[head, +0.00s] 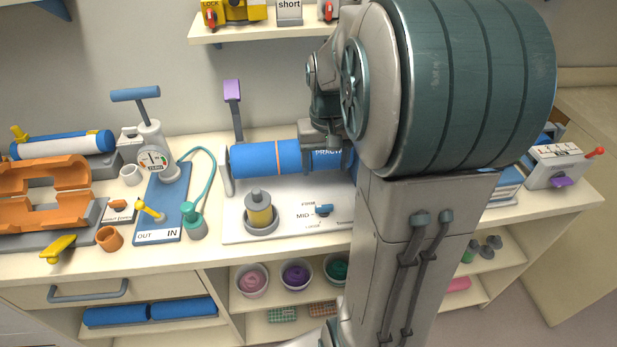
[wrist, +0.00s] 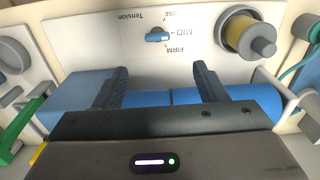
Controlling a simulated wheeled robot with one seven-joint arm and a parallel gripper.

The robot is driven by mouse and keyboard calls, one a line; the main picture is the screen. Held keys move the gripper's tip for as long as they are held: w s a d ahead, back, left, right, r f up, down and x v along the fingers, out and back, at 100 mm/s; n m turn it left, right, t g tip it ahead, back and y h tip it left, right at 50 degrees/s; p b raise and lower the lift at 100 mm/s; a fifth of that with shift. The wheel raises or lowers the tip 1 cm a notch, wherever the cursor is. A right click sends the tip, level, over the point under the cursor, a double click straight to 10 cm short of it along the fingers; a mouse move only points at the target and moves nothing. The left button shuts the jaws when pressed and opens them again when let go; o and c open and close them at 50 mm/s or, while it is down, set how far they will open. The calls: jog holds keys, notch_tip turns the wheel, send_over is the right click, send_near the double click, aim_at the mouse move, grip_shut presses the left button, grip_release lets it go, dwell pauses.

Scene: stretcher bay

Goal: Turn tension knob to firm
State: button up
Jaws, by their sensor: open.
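The tension knob (head: 324,210) is a small blue knob on a white panel (head: 245,232), beside the labels FIRM, MID and LOOSE. In the wrist view the knob (wrist: 158,36) appears upside down with its labels, and its pointer seems to point at MID. My gripper (wrist: 160,70) is open and empty. Its two dark fingers reach toward the panel over the blue roller, and the knob lies beyond the fingertips, roughly between them and apart from both. In the head view my arm hides most of the gripper.
A blue roller (head: 262,159) lies along the back of the panel. A yellow-and-grey spool (head: 258,212) stands left of the knob. A blue IN/OUT board (head: 160,212) with a gauge pump is further left. A shelf (head: 262,31) hangs above.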

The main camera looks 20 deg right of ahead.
aim_at(324, 205)
jog(key=f, duration=0.4)
jog(key=f+p, duration=0.1)
jog(key=f, duration=0.9)
jog(key=shift+w+d, duration=0.3)
jog(key=c, duration=1)
